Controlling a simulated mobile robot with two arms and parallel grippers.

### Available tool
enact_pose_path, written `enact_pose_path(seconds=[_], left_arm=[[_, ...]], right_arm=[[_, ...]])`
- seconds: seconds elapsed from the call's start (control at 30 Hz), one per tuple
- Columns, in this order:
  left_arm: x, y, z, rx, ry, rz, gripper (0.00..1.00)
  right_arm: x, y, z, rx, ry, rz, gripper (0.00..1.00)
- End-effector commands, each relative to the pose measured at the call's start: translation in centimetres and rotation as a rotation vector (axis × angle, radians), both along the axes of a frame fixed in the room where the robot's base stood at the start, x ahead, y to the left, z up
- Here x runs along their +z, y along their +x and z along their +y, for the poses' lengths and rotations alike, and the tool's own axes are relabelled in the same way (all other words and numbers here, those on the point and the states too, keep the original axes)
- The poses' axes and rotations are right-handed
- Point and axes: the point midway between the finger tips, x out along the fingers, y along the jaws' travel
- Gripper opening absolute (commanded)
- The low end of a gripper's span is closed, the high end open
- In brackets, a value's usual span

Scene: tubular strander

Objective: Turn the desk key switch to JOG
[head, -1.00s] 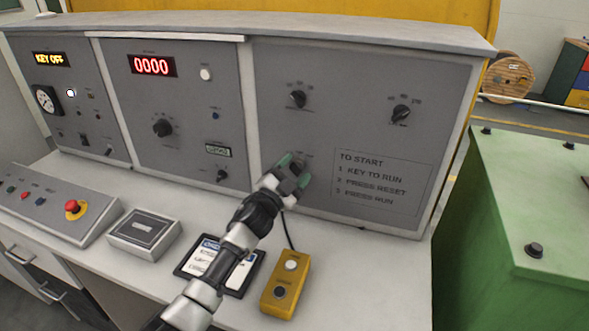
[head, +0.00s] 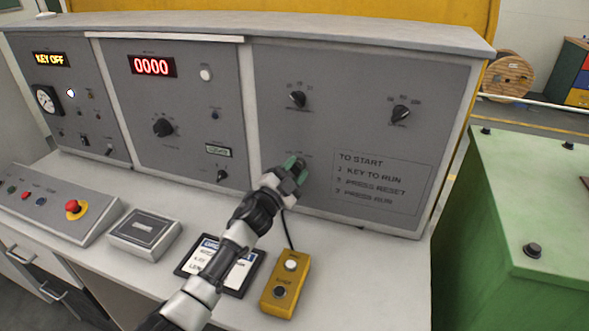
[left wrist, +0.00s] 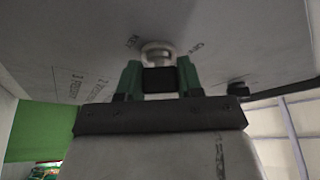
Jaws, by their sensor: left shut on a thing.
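The key switch shows in the left wrist view as a round silver collar (left wrist: 157,48) on the grey panel, with a dark key (left wrist: 158,80) below it. My left gripper (left wrist: 158,70) has its green fingers on either side of the key and is shut on it. In the head view my left gripper (head: 295,167) is at the lower left of the right-hand panel and hides most of the switch. An amber display (head: 49,59) at the far left reads KEY OFF. My right gripper is not in view.
A TO START notice (head: 378,182) is right of the gripper. Two black knobs (head: 298,99) (head: 400,113) sit above. A yellow pendant box (head: 286,287) and a dark-framed card (head: 219,265) lie on the desk below my arm. A red emergency button (head: 75,208) is at left.

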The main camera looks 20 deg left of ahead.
Motion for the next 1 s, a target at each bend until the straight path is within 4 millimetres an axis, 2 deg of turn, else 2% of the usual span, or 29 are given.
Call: enact_pose_path(seconds=[0.7, 1.0], left_arm=[[0.3, 0.0, 0.1, 0.0, 0.548, -0.016, 0.12], [0.1, 0.0, 0.1, 0.001, 0.686, -0.021, 0.12]], right_arm=[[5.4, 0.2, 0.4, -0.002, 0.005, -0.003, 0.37], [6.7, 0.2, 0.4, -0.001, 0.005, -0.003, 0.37]])
